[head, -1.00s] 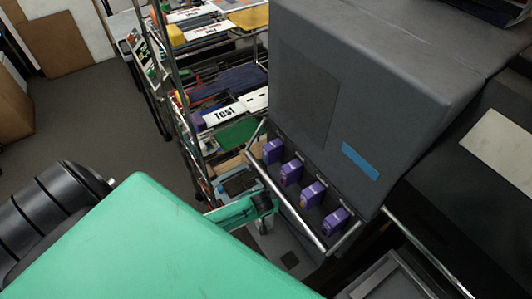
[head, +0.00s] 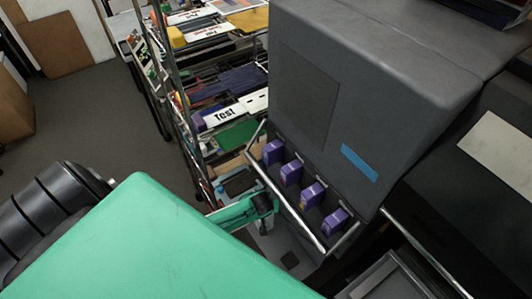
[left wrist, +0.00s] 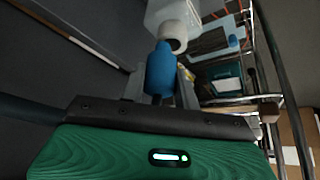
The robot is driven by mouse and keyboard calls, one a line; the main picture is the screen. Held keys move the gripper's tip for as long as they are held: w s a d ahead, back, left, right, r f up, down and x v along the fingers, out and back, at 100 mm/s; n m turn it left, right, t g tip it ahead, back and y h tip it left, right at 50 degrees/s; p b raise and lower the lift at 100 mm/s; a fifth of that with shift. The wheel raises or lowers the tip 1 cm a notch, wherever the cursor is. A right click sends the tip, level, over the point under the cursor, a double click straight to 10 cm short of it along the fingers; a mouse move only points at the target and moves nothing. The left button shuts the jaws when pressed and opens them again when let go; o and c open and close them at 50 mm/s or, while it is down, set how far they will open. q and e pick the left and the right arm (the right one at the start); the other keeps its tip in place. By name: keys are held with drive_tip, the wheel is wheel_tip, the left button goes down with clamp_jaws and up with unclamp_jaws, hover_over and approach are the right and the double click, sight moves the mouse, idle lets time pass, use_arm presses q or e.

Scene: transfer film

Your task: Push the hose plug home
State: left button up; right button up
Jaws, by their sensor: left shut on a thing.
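In the left wrist view, my left gripper (left wrist: 160,90) is shut on a blue plug (left wrist: 160,72), which stands out beyond the fingers. The plug's narrow end points at the dark, round mouth of a white container (left wrist: 181,20). The end is right at the mouth; I cannot tell whether it is inside or only touching. The plug is hidden there. My right gripper is not in view.
Several purple cartridges (head: 312,194) stand in a row behind the metal rail (head: 287,207). A crowded rack (head: 225,115) stands close behind and left of my gripper. Grey floor (head: 105,120) is open at the left.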

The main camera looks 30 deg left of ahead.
use_arm(q)
drive_tip(key=shift+f, duration=0.3)
drive_tip(key=shift+r, duration=0.1)
drive_tip(key=shift+r, duration=0.2)
drive_tip(key=shift+a+p, duration=0.1)
drive_tip(key=shift+p, duration=0.75)
idle(1.5)
drive_tip(key=shift+f+b, duration=0.3)
drive_tip(key=shift+f, duration=0.05)
drive_tip(key=shift+r, duration=0.2)
drive_tip(key=shift+r+p, duration=0.15)
drive_tip(key=shift+p, duration=0.4)
